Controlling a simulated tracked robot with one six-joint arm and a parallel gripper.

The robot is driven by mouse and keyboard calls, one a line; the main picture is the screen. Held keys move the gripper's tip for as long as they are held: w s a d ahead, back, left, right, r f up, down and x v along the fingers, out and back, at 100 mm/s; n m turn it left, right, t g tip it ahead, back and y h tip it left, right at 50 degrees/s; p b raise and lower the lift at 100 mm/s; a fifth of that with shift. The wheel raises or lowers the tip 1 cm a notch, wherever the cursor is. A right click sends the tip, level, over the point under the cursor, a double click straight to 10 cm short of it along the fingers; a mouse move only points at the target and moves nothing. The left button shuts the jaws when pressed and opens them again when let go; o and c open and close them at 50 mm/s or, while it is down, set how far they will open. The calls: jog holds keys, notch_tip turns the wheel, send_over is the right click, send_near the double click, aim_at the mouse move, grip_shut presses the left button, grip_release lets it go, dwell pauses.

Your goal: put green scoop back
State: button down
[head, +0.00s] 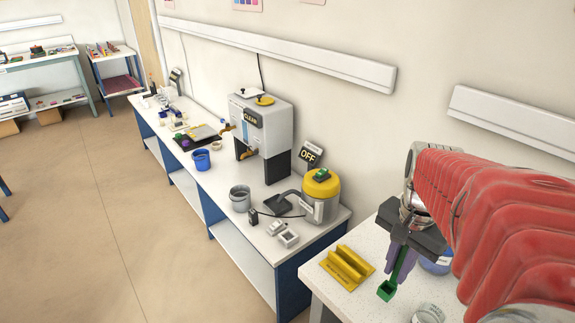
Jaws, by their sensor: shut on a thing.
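My gripper (403,257) is at the right, over the near speckled white table (322,283). It points down and is shut on the green scoop (387,291). The scoop's handle runs up between the fingers and its small square bowl hangs lowest. I cannot tell whether the bowl touches the table. A yellow rack (348,265) with raised ridges stands just left of the scoop, apart from it. The rack shows no scoop in it.
A jar with blue (436,265) stands behind and right of my gripper, partly hidden. A clear jar (428,314) is at the bottom edge. The long bench (218,205) beyond holds a yellow-topped pot (320,195), a grey dispenser (262,130), a grey cup (240,198) and a blue cup (201,160).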

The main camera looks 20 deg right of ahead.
aim_at(391, 285)
jog(key=shift+f, duration=1.9)
jog(key=shift+f, duration=0.1)
jog(key=c, duration=1.7)
grip_release()
notch_tip(391, 285, up, 12)
jog(key=shift+r, duration=0.15)
jog(key=shift+a, duration=0.15)
